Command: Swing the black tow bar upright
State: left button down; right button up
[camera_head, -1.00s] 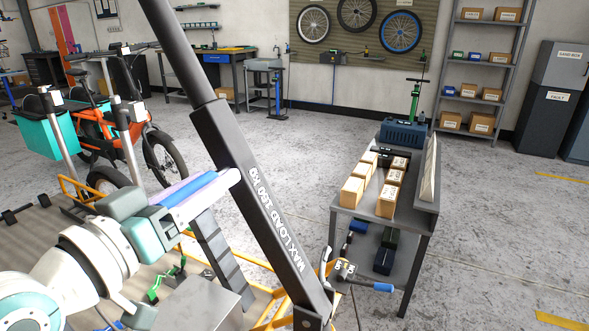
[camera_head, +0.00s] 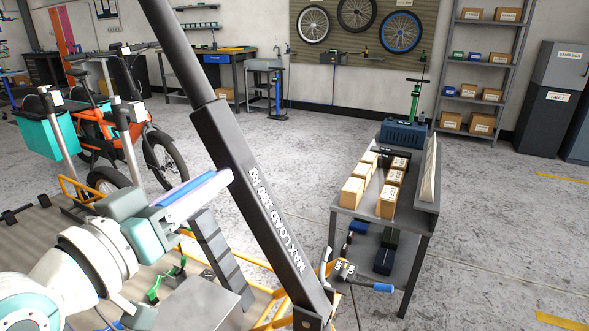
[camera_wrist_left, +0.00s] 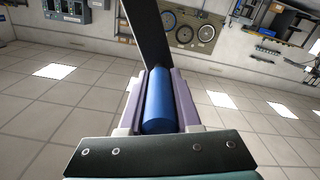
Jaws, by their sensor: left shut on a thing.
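The black tow bar (camera_head: 255,185), lettered "MAX LOAD 150 kg", is tilted. It runs from a pivot at the bottom centre of the head view up to the left, and its upper end is out of frame. My left gripper (camera_head: 208,186) reaches it from the left, its lilac fingers beside the bar's middle. In the left wrist view the fingers are shut around a blue cylindrical grip (camera_wrist_left: 158,104), with the black bar (camera_wrist_left: 149,35) just beyond it. The grip's attachment to the bar is hidden. My right gripper is out of view.
An orange frame (camera_head: 265,322) lies around the bar's foot. A grey table (camera_head: 410,225) with small boxes stands close to the right. An orange cargo bike (camera_head: 97,130) with a teal box stands at left. The floor behind the bar is open.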

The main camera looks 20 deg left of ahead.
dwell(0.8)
pick_arm(q)
jog(key=shift+d+r+p, duration=0.2)
jog(key=shift+r+p, duration=0.15)
jog(key=shift+p, duration=0.1)
jog(key=d+r+m+p, duration=0.1)
jog(key=d+m+p, duration=0.1)
jog(key=d, duration=0.4)
jog(key=s+d+r+m+p, duration=0.1)
jog(key=d+m+p, duration=0.2)
jog(key=d, duration=0.3)
jog(key=shift+d+r+m+p, duration=0.2)
jog(key=shift+r+m+p, duration=0.1)
jog(key=shift+p, duration=0.25)
jog(key=c, duration=0.6)
grip_release()
